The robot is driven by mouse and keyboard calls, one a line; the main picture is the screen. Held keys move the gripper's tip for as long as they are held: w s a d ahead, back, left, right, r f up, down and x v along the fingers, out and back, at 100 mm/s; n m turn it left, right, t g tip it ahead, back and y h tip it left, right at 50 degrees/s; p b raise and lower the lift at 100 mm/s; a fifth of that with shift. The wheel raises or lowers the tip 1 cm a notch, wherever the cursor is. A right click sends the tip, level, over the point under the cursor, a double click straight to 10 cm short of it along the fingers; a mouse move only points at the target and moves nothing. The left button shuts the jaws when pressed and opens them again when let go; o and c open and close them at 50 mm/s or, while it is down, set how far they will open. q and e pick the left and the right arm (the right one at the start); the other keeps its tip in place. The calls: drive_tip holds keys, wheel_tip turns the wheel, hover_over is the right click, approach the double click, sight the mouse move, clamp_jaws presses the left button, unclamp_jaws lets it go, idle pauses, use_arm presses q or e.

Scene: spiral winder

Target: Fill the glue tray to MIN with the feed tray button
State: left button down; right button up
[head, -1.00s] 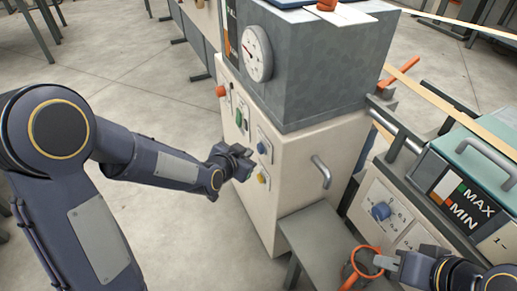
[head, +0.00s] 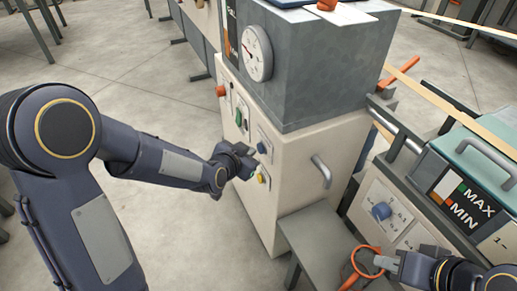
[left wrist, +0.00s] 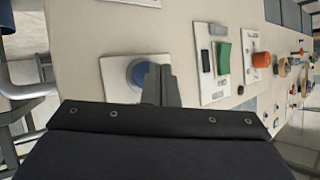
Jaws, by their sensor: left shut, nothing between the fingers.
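A cream cabinet (head: 290,180) carries a blue button (head: 262,147) and a yellow button (head: 261,178); their labels are unreadable. My left gripper (head: 246,161) is shut and empty, close to the panel by the blue button. In the left wrist view the fingertips (left wrist: 160,84) overlap the right side of the blue button (left wrist: 139,73); contact is unclear. The glue tray housing (head: 440,157) at right has a teal lid and a MAX/MIN gauge (head: 461,203); its level is unclear. My right gripper (head: 384,262) is beside an orange ring (head: 367,262); its grip is unclear.
A green switch (head: 240,118) and a red-orange knob (head: 220,91) are also on the cabinet. A grey tank (head: 320,70) with a dial (head: 257,53) stands on top. A blue knob (head: 381,211) is on the right machine. A grey stand (head: 315,240) stands in front.

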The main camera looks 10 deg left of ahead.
use_arm(q)
drive_tip(key=shift+w+d, duration=0.25)
drive_tip(key=shift+d, duration=0.15)
idle(2.0)
drive_tip(key=shift+s+a, duration=0.1)
drive_tip(key=shift+a, duration=0.05)
idle(1.0)
drive_tip(key=shift+s+a+b, duration=0.4)
drive_tip(key=shift+a, duration=0.2)
drive_tip(key=shift+s+a+b, duration=0.55)
drive_tip(key=shift+s+a, duration=0.15)
drive_tip(key=shift+a, duration=0.35)
drive_tip(key=shift+s+a+b, duration=0.55)
drive_tip(key=shift+s+a, duration=0.15)
drive_tip(key=shift+a, duration=0.35)
